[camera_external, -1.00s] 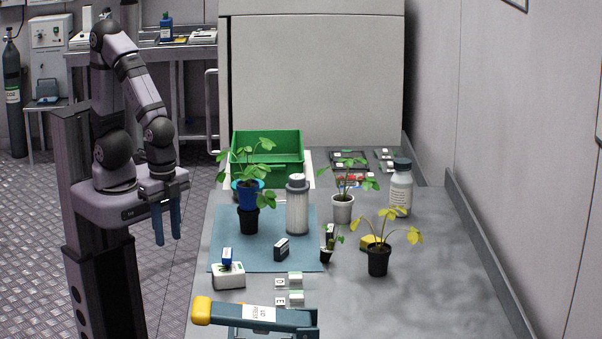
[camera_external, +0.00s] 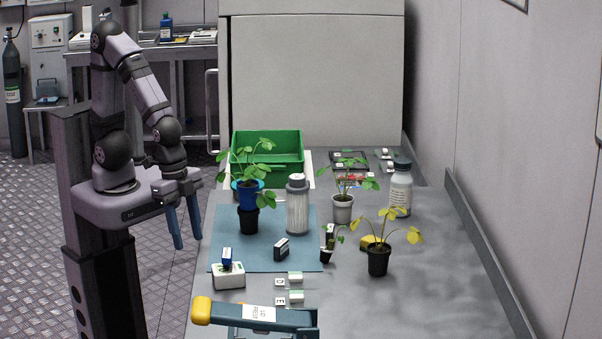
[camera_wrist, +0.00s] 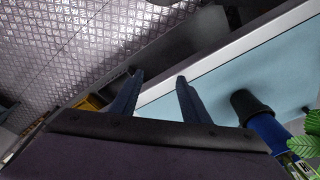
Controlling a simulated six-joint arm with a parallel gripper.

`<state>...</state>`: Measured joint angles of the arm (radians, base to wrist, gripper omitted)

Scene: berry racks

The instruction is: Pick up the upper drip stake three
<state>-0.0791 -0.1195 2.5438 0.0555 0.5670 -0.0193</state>
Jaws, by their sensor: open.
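My gripper (camera_external: 187,240) is open and empty, with two blue fingers pointing down, left of the bench and beside its edge. In the wrist view my gripper (camera_wrist: 160,80) shows both fingers apart, with the bench edge and blue mat beyond them. I cannot make out a drip stake marked three in either view; small parts on the bench are too small to tell. A plant in a blue pot (camera_external: 249,196) sits on a black pot (camera_external: 248,220) on the mat, right of my gripper.
The blue mat (camera_external: 225,258) holds a ribbed white cylinder (camera_external: 297,210) and a small dark block (camera_external: 281,249). A green crate (camera_external: 285,165) stands behind. Other potted plants (camera_external: 378,262) and a white bottle (camera_external: 401,187) stand right. A blue press (camera_external: 260,314) lies in front.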

